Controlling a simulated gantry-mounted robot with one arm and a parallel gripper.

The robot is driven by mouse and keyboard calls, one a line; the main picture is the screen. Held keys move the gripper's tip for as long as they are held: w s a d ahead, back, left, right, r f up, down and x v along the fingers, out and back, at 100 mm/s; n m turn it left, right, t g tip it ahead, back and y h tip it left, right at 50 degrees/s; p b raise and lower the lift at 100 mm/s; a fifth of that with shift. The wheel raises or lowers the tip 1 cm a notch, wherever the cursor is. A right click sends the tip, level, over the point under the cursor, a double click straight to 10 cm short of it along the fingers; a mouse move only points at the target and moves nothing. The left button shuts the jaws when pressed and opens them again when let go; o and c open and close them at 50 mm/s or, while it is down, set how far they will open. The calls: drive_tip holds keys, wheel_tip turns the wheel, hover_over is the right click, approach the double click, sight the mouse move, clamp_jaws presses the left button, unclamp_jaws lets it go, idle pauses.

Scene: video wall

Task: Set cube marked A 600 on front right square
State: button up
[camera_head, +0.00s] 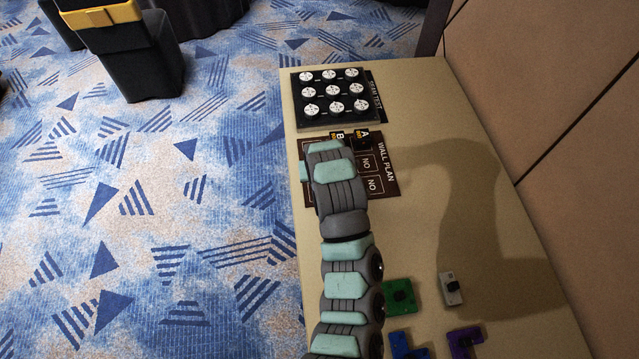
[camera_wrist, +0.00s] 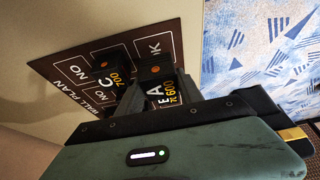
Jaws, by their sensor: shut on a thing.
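The board's printed squares also show in the wrist view (camera_wrist: 72,71). A second black cube, marked C 700 (camera_wrist: 118,76), stands on the board close beside my jaw.
A black tray with white discs (camera_head: 331,96) lies just beyond the board on the beige table (camera_head: 418,105). A green piece (camera_head: 400,296), a pale block (camera_head: 450,288) and purple piece (camera_head: 465,340) lie nearer. A panelled wall (camera_head: 560,90) bounds the right side.

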wheel_tip(320, 180, down, 4)
drive_tip(key=shift+r, duration=0.2)
drive_tip(key=o, duration=1.4)
